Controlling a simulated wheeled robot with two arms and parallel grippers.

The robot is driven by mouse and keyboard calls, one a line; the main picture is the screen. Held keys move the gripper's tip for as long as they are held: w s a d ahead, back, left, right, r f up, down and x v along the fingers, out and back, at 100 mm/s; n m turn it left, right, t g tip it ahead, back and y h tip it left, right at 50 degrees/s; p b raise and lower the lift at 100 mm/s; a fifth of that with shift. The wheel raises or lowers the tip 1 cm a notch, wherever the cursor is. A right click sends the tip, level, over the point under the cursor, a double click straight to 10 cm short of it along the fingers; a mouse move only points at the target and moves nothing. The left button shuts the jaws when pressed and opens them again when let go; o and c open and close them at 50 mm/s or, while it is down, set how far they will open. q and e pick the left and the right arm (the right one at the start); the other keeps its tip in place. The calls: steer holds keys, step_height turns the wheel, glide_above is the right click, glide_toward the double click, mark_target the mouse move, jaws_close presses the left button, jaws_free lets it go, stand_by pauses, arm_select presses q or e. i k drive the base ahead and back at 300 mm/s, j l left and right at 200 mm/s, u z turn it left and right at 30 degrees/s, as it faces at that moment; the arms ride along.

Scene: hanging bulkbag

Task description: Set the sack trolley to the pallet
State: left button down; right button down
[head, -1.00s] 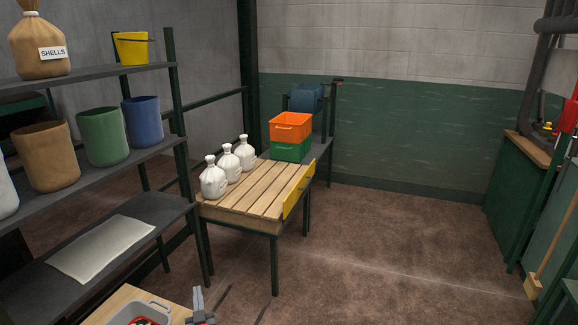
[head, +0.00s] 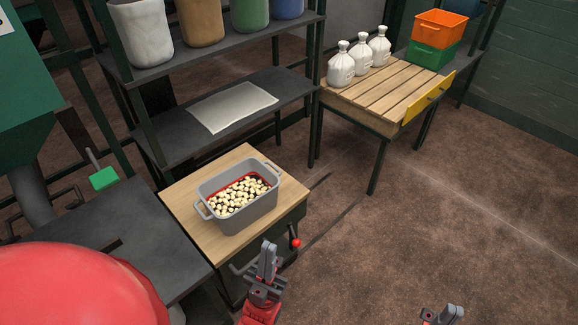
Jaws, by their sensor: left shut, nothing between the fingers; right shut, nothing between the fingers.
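I cannot make out a sack trolley in the head view. No floor pallet is plain to see either; the slatted wooden top (head: 378,88) at the upper right rests on dark legs like a table. My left gripper (head: 268,250) is at the bottom centre, shut and empty, in front of the wooden-topped stand. My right gripper (head: 441,314) is at the bottom edge, right of centre, shut and empty over the floor; most of it is cut off.
A grey tub (head: 247,210) of pale pieces sits on the wooden-topped stand (head: 190,190). A red-knobbed lever (head: 295,242) is beside my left gripper. A large red rounded thing (head: 70,290) fills the lower left. Brown floor (head: 440,220) is clear at the right.

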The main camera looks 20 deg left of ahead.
mark_target(230, 258)
steer(key=u, duration=0.8)
